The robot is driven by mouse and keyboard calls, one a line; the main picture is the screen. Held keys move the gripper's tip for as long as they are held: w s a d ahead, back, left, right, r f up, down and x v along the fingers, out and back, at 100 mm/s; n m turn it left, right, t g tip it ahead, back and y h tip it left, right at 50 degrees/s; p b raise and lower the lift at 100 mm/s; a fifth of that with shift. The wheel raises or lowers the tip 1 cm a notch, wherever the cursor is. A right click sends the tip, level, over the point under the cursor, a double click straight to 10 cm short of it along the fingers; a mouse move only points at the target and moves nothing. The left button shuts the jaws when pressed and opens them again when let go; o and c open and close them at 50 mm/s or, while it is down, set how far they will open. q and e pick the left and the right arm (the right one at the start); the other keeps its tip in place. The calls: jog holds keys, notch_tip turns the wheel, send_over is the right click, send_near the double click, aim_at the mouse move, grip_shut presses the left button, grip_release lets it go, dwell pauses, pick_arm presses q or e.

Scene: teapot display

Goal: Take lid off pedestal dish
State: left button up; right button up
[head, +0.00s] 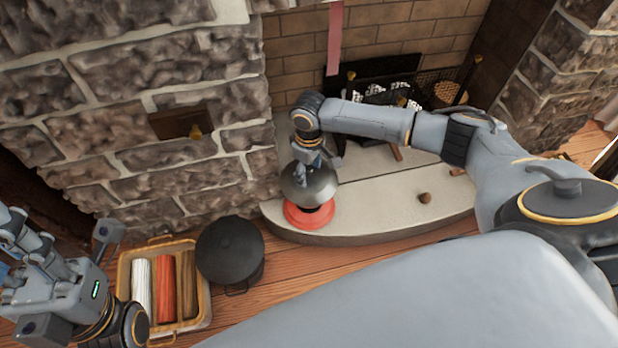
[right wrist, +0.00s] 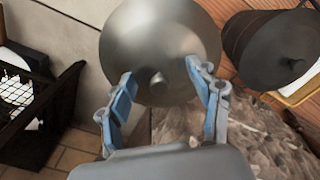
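A grey domed metal lid (head: 312,186) sits over a red pedestal dish (head: 308,217) on the pale hearth. In the right wrist view the lid (right wrist: 160,35) fills the top middle, its small round knob (right wrist: 158,83) facing me. My right gripper (head: 308,172) is just above the lid. In the right wrist view its two blue-padded fingers (right wrist: 160,72) are apart, on either side of the knob, and I see no contact with it. The lid hides the inside of the dish. My left gripper (head: 12,240) is at the left edge, away from the dish, partly cut off.
A black lidded pot (head: 230,250) stands on the wooden floor left of the hearth (head: 372,215). Beside it is a tray (head: 206,312) with coloured rolls. A small brown object (head: 424,198) lies on the hearth. The stone wall (head: 150,100) and fireplace are behind.

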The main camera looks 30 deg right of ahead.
jog(key=shift+s, duration=0.15)
jog(key=c, duration=0.8)
